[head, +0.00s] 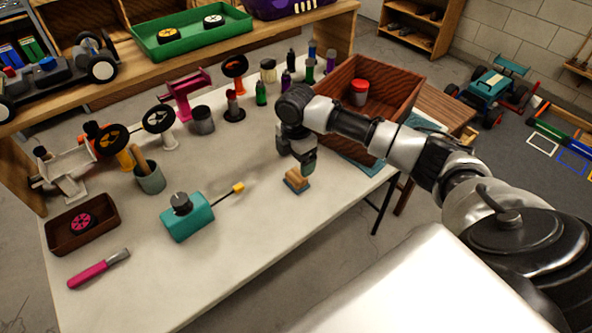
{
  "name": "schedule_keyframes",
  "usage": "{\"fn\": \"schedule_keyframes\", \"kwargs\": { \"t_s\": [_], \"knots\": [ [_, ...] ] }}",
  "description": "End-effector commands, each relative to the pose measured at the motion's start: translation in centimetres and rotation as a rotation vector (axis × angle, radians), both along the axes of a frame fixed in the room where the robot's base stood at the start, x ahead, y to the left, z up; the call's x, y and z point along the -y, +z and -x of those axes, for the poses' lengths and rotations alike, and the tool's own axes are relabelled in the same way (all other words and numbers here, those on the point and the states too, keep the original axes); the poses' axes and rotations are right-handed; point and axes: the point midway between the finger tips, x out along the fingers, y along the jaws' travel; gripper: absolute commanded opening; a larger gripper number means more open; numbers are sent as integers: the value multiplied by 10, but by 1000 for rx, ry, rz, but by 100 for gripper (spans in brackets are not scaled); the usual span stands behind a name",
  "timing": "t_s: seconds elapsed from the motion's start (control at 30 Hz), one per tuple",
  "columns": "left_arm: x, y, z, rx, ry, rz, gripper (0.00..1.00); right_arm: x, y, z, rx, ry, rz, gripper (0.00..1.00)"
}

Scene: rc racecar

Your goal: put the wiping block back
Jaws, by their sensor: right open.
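The wiping block (296,180), a small wooden piece on a blue base, lies on the white workbench (265,222) near its front edge. My right gripper (308,168) points down just behind and above the block, its fingers open. Whether the fingertips touch the block cannot be told from this angle. My left gripper is not in view. No place marked for the block can be made out.
A reddish wooden crate (345,82) holding a red-lidded jar (360,90) stands behind my right arm. A teal box (187,217) with a yellow-tipped rod lies left of the block. Several bottles (261,93) stand behind. The bench front is mostly clear.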

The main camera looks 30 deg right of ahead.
Motion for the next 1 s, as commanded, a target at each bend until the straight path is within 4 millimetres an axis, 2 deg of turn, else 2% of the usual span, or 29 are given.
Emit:
{"fn": "schedule_keyframes", "kwargs": {
  "t_s": [0.1,0.33,0.9,1.0],
  "knots": [
    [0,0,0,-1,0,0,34,0,24,-1,4,0,0,84],
    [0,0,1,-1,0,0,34,0,49,0,1,-1,0,84],
    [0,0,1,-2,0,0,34,0,52,0,0,-1,0,84],
    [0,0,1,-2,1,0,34,-6,46,3,0,-2,-3,84]
  ]
}}
